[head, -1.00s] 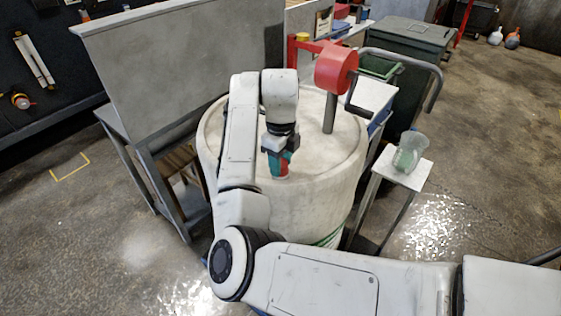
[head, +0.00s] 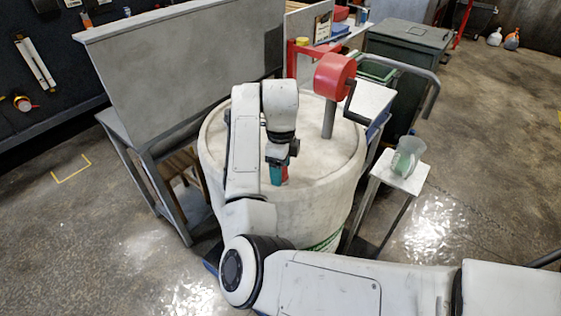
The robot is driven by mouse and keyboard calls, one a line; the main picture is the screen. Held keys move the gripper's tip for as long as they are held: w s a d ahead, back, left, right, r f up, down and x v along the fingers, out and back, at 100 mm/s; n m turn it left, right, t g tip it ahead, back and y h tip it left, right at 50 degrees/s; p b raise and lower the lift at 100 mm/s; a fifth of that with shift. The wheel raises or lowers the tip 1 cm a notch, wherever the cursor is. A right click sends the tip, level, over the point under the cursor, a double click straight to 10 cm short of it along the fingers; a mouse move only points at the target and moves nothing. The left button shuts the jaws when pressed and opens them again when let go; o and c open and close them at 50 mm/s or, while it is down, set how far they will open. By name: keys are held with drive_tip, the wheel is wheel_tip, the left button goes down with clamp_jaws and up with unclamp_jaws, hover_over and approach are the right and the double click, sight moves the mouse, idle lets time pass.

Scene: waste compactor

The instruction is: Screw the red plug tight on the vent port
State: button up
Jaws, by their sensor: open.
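The red plug (head: 285,173) shows as a small red patch on the white round lid (head: 320,160) of the large drum. My gripper (head: 279,178) points down at the lid, with its teal finger in front of the plug and hiding much of it. The jaws are open at the plug; I cannot tell whether either finger touches it. The vent port is hidden beneath the plug and fingers, so how the plug sits on it cannot be seen.
A red crank unit (head: 334,75) on a grey post rises from the lid behind my gripper. A grey panel (head: 185,70) stands at the left. A small white stand (head: 402,172) with a clear jug (head: 407,155) is at the right.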

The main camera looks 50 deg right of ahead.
drive_tip(key=n, duration=0.2)
drive_tip(key=shift+n, duration=0.4)
drive_tip(key=n, duration=0.6)
drive_tip(key=shift+n, duration=0.3)
drive_tip(key=n, duration=0.8)
drive_tip(key=c, duration=1.2)
drive_tip(key=shift+o, duration=0.2)
drive_tip(key=m, duration=0.6)
drive_tip(key=shift+m, duration=0.3)
